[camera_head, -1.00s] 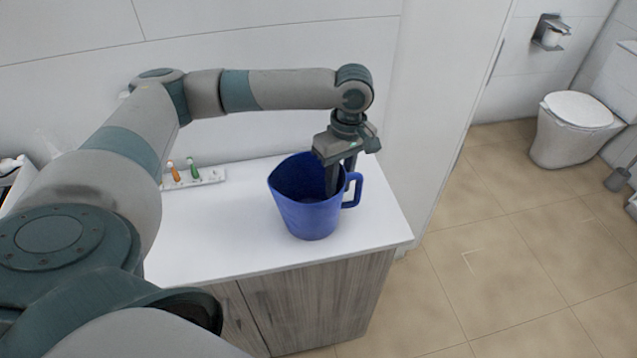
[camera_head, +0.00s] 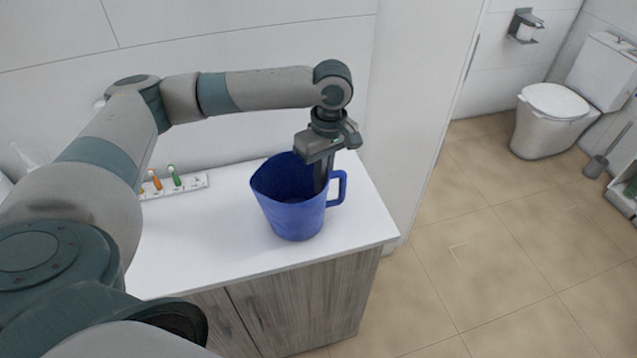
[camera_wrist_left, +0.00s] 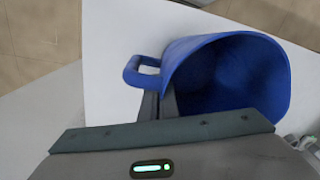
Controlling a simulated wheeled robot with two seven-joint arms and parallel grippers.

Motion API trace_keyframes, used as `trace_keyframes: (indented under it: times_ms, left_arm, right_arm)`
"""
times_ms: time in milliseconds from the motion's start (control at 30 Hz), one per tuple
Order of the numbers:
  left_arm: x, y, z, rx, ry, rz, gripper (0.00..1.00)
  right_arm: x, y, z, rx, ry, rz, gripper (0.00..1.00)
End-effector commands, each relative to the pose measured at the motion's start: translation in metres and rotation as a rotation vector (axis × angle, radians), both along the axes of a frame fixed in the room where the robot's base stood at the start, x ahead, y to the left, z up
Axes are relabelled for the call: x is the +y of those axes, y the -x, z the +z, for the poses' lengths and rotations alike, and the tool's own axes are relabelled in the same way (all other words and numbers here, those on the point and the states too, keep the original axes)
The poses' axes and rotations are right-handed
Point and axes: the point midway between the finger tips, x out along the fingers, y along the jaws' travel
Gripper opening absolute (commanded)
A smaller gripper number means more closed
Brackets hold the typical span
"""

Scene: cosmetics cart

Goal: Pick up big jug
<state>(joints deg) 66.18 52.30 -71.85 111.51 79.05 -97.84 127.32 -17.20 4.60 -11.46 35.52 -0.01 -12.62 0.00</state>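The big jug (camera_head: 290,212) is blue, with a wide open top and a spout at the left. It stands upright on the white counter top (camera_head: 215,250), and its handle (camera_head: 338,187) points right. My left gripper (camera_head: 321,178) reaches down from above at the handle side of the rim. In the left wrist view the two fingers (camera_wrist_left: 158,106) are close together at the jug's wall (camera_wrist_left: 225,75), beside the handle (camera_wrist_left: 138,72). They look shut on the rim wall; the fingertips are partly hidden. My right gripper is not in view.
A small white tray (camera_head: 200,182) with orange and green items lies at the back left of the counter. A white wall panel (camera_head: 405,120) stands right behind the counter. A toilet (camera_head: 550,118) is farther right, with free tiled floor (camera_head: 480,260) before it.

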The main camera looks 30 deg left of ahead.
Motion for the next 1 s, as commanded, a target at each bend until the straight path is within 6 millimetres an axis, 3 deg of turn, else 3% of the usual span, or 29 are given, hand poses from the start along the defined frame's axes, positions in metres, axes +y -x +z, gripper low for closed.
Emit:
trace_keyframes:
  times_ms: [267, 700, 1000]
  left_arm:
    - [-0.002, -0.001, 0.035, -0.005, 0.002, -0.001, 0.0]
    - [-0.076, 0.04, 0.084, -0.004, 0.002, -0.005, 0.0]
    - [-0.1, 0.054, 0.102, -0.002, 0.001, -0.001, 0.0]
  right_arm:
    - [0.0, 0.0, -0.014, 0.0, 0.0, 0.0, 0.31]
    - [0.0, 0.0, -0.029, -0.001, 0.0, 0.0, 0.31]
    - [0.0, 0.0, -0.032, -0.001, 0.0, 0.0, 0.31]
